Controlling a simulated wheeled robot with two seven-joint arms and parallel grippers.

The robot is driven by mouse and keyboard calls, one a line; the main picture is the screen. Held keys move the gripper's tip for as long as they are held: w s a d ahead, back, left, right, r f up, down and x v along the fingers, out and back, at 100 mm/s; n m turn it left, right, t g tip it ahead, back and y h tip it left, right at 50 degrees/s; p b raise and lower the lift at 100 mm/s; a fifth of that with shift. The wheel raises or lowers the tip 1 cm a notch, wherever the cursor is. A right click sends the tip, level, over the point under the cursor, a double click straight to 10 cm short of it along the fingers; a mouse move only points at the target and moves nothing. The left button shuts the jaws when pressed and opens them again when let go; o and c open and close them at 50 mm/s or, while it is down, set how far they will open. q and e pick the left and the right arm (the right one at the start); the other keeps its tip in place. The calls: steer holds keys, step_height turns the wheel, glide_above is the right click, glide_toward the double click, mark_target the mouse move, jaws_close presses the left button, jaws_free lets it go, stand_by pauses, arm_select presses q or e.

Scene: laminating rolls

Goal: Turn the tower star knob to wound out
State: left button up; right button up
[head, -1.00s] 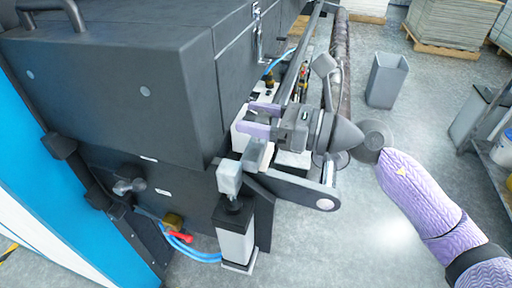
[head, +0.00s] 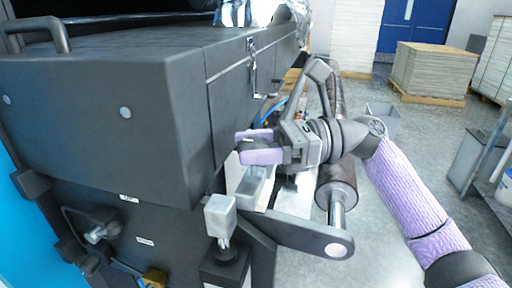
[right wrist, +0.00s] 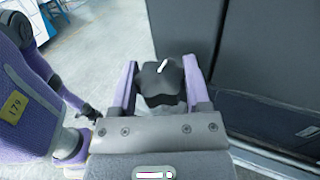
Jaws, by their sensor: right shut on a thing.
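The star knob (right wrist: 160,82) is black and lobed, with a white mark on its upper face, in the right wrist view. It sits between the two purple fingers of my right gripper (right wrist: 161,88), which is shut on it. In the head view my right gripper (head: 258,146) reaches in from the right to the near end of the dark grey machine, beside its corner. There its fingers and body hide most of the knob. The tower under the knob is largely hidden too. My left gripper is not in the head view.
The large machine housing (head: 110,95) fills the left. A bracket arm with a round end (head: 337,250) and a pale block on a post (head: 220,216) stand below my gripper. A roller (head: 336,190) lies beside my wrist. Stacked pallets (head: 432,70) stand far back on open floor.

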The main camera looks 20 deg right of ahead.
steer(key=shift+f, duration=0.1)
steer(key=o, duration=1.3)
steer(key=shift+a, duration=0.2)
steer(key=shift+d, duration=0.1)
steer(key=d, duration=0.3)
steer(key=s+d, duration=0.1)
steer(key=d, duration=0.5)
steer(key=shift+s+d, duration=0.15)
steer(key=shift+d, duration=0.25)
